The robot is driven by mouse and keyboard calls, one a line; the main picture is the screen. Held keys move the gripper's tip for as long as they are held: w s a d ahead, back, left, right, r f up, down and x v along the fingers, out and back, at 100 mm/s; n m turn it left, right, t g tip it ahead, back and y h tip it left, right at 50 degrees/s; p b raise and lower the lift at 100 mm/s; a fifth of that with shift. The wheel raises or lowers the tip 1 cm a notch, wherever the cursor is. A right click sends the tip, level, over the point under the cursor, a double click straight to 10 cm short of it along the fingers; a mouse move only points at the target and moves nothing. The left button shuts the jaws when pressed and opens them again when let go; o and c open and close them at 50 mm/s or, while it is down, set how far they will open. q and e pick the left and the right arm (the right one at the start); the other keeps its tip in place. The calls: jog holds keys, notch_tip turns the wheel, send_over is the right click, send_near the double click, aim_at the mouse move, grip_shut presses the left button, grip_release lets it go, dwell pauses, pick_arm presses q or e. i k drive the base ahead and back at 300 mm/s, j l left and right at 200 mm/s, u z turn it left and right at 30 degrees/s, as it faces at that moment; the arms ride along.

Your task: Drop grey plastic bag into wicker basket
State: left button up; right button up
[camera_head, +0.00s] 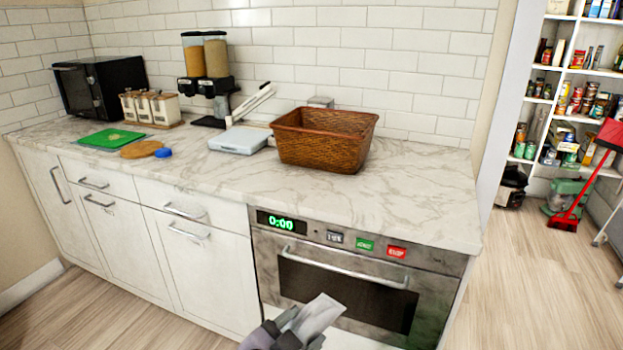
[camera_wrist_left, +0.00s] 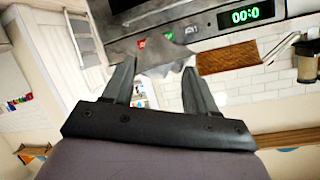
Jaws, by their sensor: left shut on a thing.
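The grey plastic bag (camera_head: 319,315) is a small, pale, crumpled piece at the bottom of the head view, in front of the oven. My left gripper (camera_head: 292,332) is shut on it. In the left wrist view, which looks upside down, the bag (camera_wrist_left: 158,56) sits between the two dark fingers of my left gripper (camera_wrist_left: 157,82). The brown wicker basket (camera_head: 322,150) stands upright on the marble counter, above and behind the gripper in the head view. Its inside looks empty from here, though its floor is partly hidden. My right gripper is not in view.
The oven (camera_head: 345,285) front and counter edge lie between the gripper and the basket. On the marble counter (camera_head: 400,200), a white scale-like device (camera_head: 240,139) stands left of the basket. The counter right of the basket is clear.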

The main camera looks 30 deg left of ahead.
aim_at(332, 169)
jog(key=j+z, duration=0.4)
jog(key=j, duration=0.85)
